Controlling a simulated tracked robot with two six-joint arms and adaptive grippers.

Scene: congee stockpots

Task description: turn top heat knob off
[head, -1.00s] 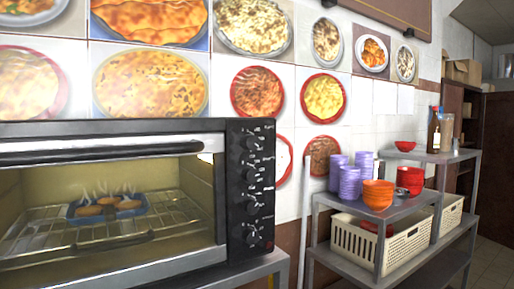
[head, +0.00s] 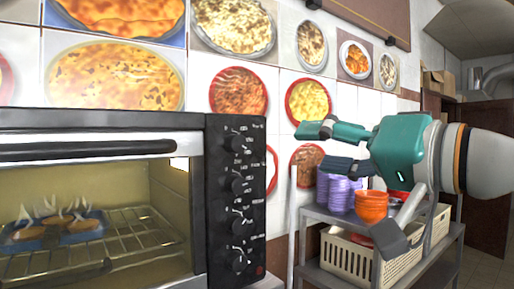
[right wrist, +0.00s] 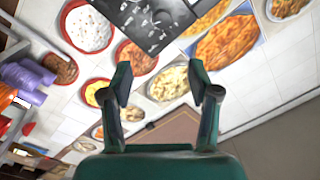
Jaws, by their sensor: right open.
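The toaster oven's black control panel (head: 236,205) carries several dark knobs in a column, right of the glass door. The uppermost knob (head: 239,142) is near the panel's top; the small labels are too fine to read. My teal right gripper (head: 321,147) is open and empty, pointing left, to the right of the panel and apart from it. In the right wrist view, the open fingers (right wrist: 161,88) have nothing between them, and part of the control panel (right wrist: 146,22) shows beyond, at the top. My left gripper is not in view.
The lit oven holds a blue tray (head: 60,232) with steaming food on a wire rack. Behind my right arm, a metal shelf (head: 330,216) holds purple cups (head: 335,193), orange bowls (head: 371,206) and a cream basket (head: 352,260). Food pictures cover the wall.

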